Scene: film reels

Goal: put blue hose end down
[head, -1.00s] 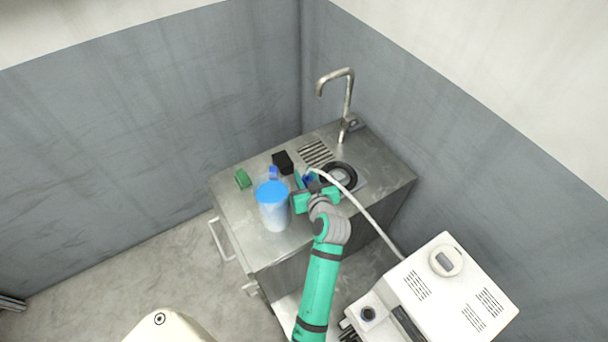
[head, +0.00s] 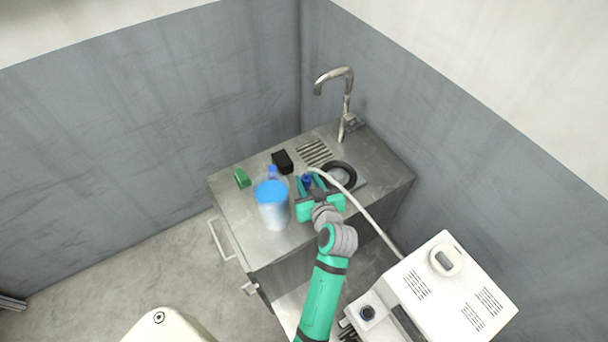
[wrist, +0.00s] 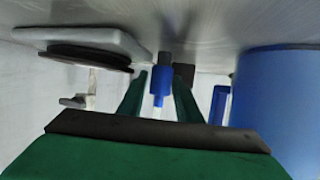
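The blue hose end (head: 307,180) is at the tip of the white hose (head: 362,208), over the steel counter (head: 245,215) in front of the drain grille. My gripper (head: 309,179) is open, with one green finger on each side of the blue end. In the wrist view, the blue hose end (wrist: 161,85) sits between the fingers of my gripper (wrist: 161,76), with narrow gaps beside it. It is close to the counter surface; I cannot tell for sure whether it touches.
A black ring (head: 340,175) and tap (head: 346,100) are right. A white machine (head: 445,290) stands front right.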

